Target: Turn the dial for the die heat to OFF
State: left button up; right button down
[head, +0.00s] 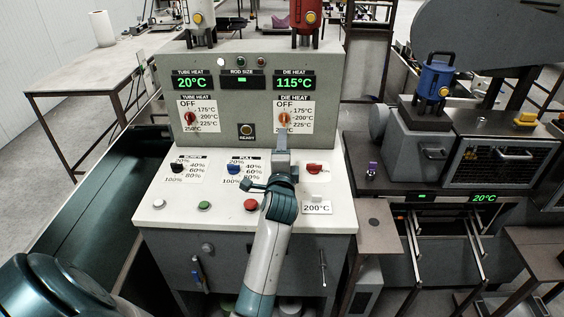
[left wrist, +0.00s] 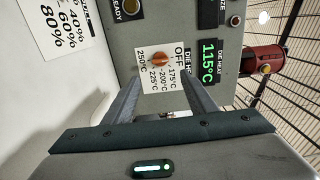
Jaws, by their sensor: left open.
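The die heat dial (head: 284,118) is a small orange-red knob on the upright panel, on a white label marked OFF, 175, 200, 225 and 250°C. In the left wrist view the dial (left wrist: 161,58) lies between and beyond my fingers. Its grip runs roughly along the panel's vertical; I cannot tell which mark it points to. The die heat display (head: 293,83) reads 115°C. My left gripper (head: 282,142) is just below and in front of the dial; its open fingers (left wrist: 160,80) look apart from it. My right gripper is not in view.
The tube heat dial (head: 190,118) is on the left of the panel, with a ready button (head: 246,131) between. Blue knob (head: 234,169), red knob (head: 314,169) and several buttons sit on the sloped console below. A blue-topped machine (head: 437,78) stands right.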

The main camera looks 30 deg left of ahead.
pick_arm(q)
jog(key=v, duration=0.5)
jog(key=shift+s+b, duration=0.2)
jog(key=shift+b, duration=0.2)
